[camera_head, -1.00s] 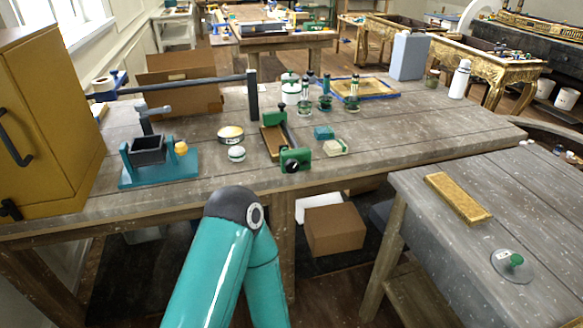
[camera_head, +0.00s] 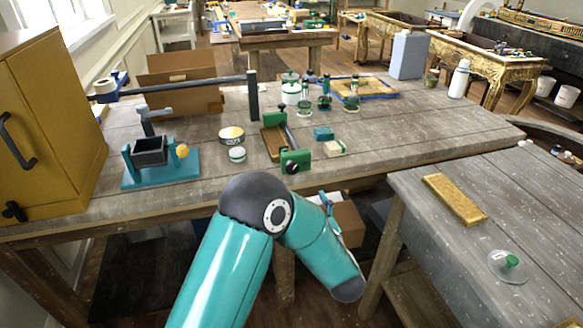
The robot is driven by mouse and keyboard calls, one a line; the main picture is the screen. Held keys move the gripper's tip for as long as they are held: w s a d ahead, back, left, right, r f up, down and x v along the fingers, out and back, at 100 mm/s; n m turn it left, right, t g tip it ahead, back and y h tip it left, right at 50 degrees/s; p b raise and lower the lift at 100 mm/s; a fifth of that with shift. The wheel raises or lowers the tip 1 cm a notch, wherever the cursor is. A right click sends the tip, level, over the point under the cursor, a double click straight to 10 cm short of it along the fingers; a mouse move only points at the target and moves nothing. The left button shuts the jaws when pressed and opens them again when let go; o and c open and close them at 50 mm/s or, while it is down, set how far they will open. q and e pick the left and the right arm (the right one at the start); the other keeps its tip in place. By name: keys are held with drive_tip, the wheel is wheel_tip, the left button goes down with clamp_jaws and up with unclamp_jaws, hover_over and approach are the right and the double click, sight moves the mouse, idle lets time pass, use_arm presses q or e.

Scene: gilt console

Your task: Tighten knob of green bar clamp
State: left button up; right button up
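The green bar clamp (camera_head: 296,155) lies on the grey wooden workbench (camera_head: 400,140), with its bar running away from the front edge. Its near green jaw carries a dark round knob (camera_head: 291,168) facing me. A brown wooden piece (camera_head: 271,144) lies along the bar; whether the jaws touch it is unclear. My teal arm rises from the bottom middle, its bent elbow in front of the bench edge, apart from the clamp. A small teal part, apparently my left gripper (camera_head: 329,206), shows partly behind the forearm, too hidden to judge its fingers. My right gripper is out of view.
Left of the clamp are round tins (camera_head: 231,134) and a teal vise-like fixture (camera_head: 160,160). Right are a teal block (camera_head: 323,133) and a pale block (camera_head: 335,148). Green-topped bottles (camera_head: 304,100) stand behind. A side table (camera_head: 465,235) holds a gold bar (camera_head: 454,199).

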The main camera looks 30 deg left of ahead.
sight(294, 170)
use_arm(q)
drive_tip(key=p+x, duration=0.3)
drive_tip(key=x, duration=1.2)
drive_tip(key=shift+p, duration=0.35)
drive_tip(key=shift+d, duration=0.1)
drive_tip(key=c, duration=1.2)
drive_tip(key=shift+o, duration=0.2)
drive_tip(key=shift+f+m+b, duration=0.15)
drive_tip(key=shift+m+b, duration=0.55)
drive_tip(key=shift+m, duration=0.2)
drive_tip(key=m, duration=0.3)
drive_tip(key=shift+b, duration=0.4)
